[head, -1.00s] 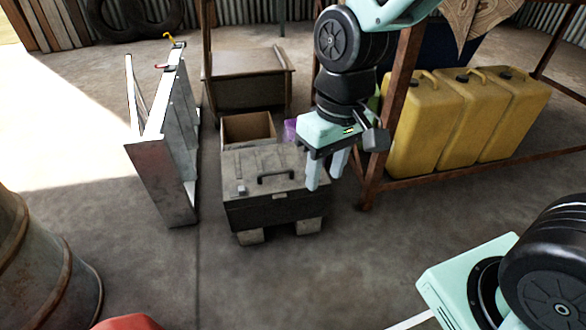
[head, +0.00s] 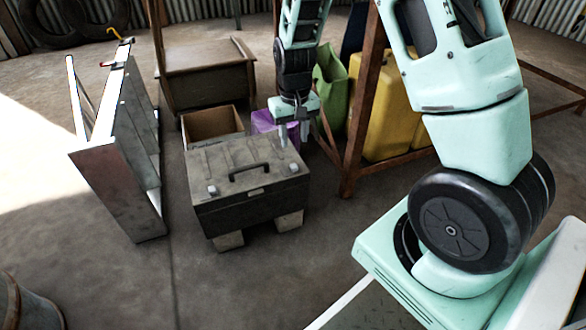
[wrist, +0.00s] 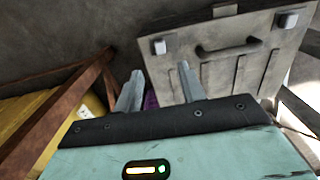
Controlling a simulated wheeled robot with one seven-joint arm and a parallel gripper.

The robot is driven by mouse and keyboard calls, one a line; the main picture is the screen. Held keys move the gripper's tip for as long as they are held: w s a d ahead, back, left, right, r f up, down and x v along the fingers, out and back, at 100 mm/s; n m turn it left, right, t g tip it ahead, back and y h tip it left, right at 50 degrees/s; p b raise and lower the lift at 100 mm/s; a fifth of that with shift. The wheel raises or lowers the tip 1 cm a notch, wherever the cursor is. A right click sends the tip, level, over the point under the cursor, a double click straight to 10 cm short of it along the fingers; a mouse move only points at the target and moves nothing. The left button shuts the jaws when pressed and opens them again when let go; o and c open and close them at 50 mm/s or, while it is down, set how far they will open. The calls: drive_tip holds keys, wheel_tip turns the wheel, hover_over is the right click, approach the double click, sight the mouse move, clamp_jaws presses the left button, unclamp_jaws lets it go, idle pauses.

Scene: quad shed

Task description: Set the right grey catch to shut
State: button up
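A dark grey box (head: 245,205) with a flat lid and a black handle (head: 249,171) stands on pale blocks. The left catch (head: 211,190) sits near the front left. The wrist view shows the lid turned round, with the right catch (wrist: 159,47) nearer me and the left catch (wrist: 288,20) farther off. Whether the right catch is open or shut I cannot tell. My gripper (head: 294,141) is open and empty by the box's rear right corner, apart from the catch; its fingers (wrist: 160,72) are spread.
An open cardboard box (head: 212,124) stands behind the grey box, with a purple thing (head: 264,124) beside it. A rusty rack post (head: 362,110) and yellow cans (head: 385,125) stand to the right. A metal stepladder (head: 118,185) stands left. The floor in front is clear.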

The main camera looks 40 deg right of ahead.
sight(294, 166)
wheel_tip(294, 166, down, 9)
drive_tip(key=b, duration=0.4)
drive_tip(key=shift+f+b, duration=0.1)
drive_tip(key=shift+b, duration=0.3)
drive_tip(key=shift+c, duration=0.3)
clamp_jaws()
